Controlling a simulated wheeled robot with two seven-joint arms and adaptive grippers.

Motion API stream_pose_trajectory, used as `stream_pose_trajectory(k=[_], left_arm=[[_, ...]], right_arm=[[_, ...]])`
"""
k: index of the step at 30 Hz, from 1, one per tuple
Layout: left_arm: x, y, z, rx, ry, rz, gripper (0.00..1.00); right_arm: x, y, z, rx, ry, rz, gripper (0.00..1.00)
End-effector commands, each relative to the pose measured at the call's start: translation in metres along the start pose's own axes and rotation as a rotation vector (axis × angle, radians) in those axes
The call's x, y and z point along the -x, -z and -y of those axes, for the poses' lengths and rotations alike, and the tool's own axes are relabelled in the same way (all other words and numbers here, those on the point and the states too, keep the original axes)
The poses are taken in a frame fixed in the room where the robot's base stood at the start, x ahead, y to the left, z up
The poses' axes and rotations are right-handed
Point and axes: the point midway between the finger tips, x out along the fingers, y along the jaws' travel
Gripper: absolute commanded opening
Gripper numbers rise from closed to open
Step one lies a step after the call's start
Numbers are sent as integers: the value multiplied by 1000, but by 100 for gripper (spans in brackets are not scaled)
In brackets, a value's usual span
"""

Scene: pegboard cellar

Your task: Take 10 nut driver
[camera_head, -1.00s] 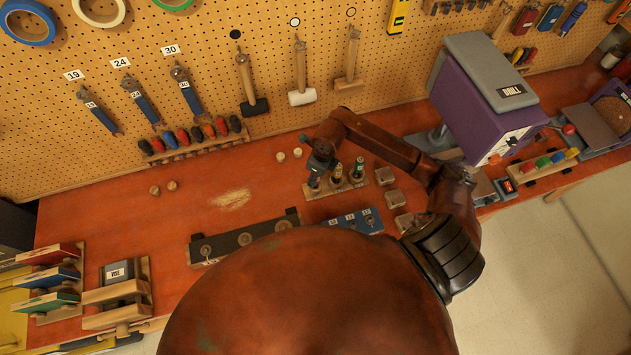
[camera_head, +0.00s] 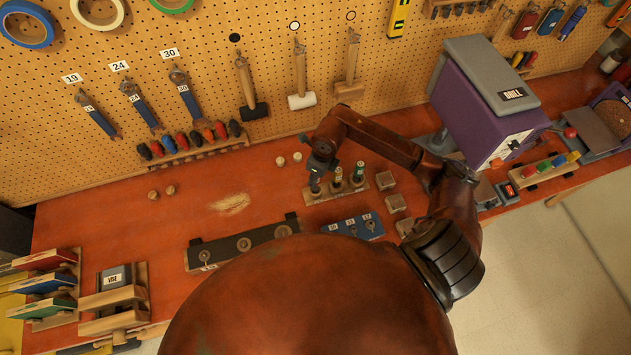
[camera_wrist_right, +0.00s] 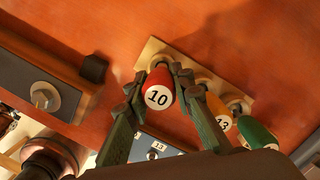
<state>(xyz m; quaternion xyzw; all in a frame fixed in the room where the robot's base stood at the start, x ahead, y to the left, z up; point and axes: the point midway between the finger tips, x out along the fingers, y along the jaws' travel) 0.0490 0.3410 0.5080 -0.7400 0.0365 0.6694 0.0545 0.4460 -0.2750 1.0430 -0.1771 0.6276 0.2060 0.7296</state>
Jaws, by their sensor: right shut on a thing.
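The 10 nut driver (camera_wrist_right: 159,92) has a red handle with a white round label reading 10. It stands at one end of a wooden rack (camera_wrist_right: 152,52), which is also in the head view (camera_head: 321,194). My right gripper (camera_wrist_right: 157,82) is shut on the red handle, one finger on each side. In the head view my right gripper (camera_head: 316,178) is at the left end of the rack and hides the handle. A yellow-orange driver labelled 13 (camera_wrist_right: 218,112) and a green driver (camera_wrist_right: 257,135) stand beside it. My left gripper is not in view.
A blue socket block (camera_head: 352,228) and a dark rail with round knobs (camera_head: 216,249) lie in front of the rack. Grey blocks (camera_head: 394,203) sit to its right, near the purple drill machine (camera_head: 470,115). The bench to the left is mostly clear.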

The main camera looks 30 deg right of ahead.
Motion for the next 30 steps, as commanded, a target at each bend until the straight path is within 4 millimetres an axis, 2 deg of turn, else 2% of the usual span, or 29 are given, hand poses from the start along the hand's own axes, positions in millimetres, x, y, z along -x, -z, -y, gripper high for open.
stream_pose_trajectory(k=[1, 7, 11, 15, 22, 30], left_arm=[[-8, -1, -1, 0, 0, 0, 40], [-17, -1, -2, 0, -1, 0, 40], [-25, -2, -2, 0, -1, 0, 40], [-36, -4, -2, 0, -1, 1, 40], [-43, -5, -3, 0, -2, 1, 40], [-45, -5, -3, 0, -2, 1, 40]], right_arm=[[6, -2, 2, 2, 5, 3, 0], [41, 10, -18, 4, 5, 4, 0], [71, 22, -37, 7, 5, 4, 0], [89, 44, -64, 6, 4, 2, 0], [112, 66, -94, 3, 1, 2, 0], [121, 75, -105, -1, 1, 0, 0]])
